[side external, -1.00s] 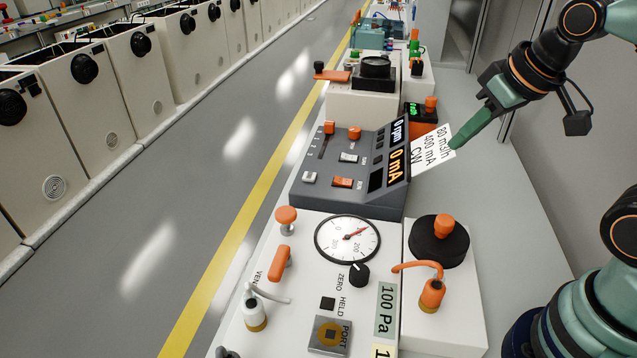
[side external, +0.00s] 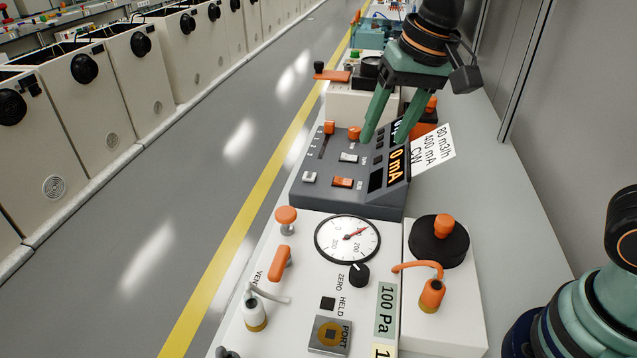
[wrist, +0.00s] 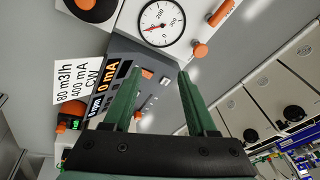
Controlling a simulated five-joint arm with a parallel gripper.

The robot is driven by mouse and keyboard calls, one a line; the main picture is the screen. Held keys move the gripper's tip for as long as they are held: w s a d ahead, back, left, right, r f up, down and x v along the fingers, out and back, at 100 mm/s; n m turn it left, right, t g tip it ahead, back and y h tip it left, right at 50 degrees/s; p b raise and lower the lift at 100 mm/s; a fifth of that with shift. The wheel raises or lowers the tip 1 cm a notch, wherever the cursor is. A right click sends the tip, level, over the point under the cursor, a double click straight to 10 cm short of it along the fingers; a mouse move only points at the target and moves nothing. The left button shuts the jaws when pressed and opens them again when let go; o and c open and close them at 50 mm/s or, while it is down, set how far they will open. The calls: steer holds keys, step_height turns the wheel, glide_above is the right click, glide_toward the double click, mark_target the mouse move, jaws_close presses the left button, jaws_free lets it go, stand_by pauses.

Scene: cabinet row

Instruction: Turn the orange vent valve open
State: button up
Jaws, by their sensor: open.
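The orange vent valve (side external: 280,262) is a bar-shaped handle on the white gauge panel (side external: 318,284). It stands beside the partly hidden "VEN" lettering, lower left of the round gauge (side external: 347,239). In the wrist view an orange bar (wrist: 222,12) at the top, right of the gauge (wrist: 161,23), appears to be this valve. My gripper (side external: 385,140) is open and empty, its two green fingers apart over the dark grey control box (side external: 345,205). It is well beyond the valve, not touching it. The fingers also show in the wrist view (wrist: 158,72).
An orange round knob (side external: 286,215) stands just beyond the valve. A white hose fitting (side external: 254,312) is close on the near side. A black knob (side external: 359,275) sits below the gauge. A white card (side external: 433,149) leans behind the control box. The grey floor at left is clear.

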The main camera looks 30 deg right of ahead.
steer(key=w+a+f+m+g, duration=0.2)
steer(key=a+f, duration=0.1)
steer(key=a, duration=0.7)
steer(key=m+g+h, duration=0.1)
steer(key=m, duration=0.2)
glide_toward(276, 266)
step_height(276, 266, down, 9)
steer(key=shift+r, duration=0.15)
steer(key=shift+c, duration=0.3)
jaws_close()
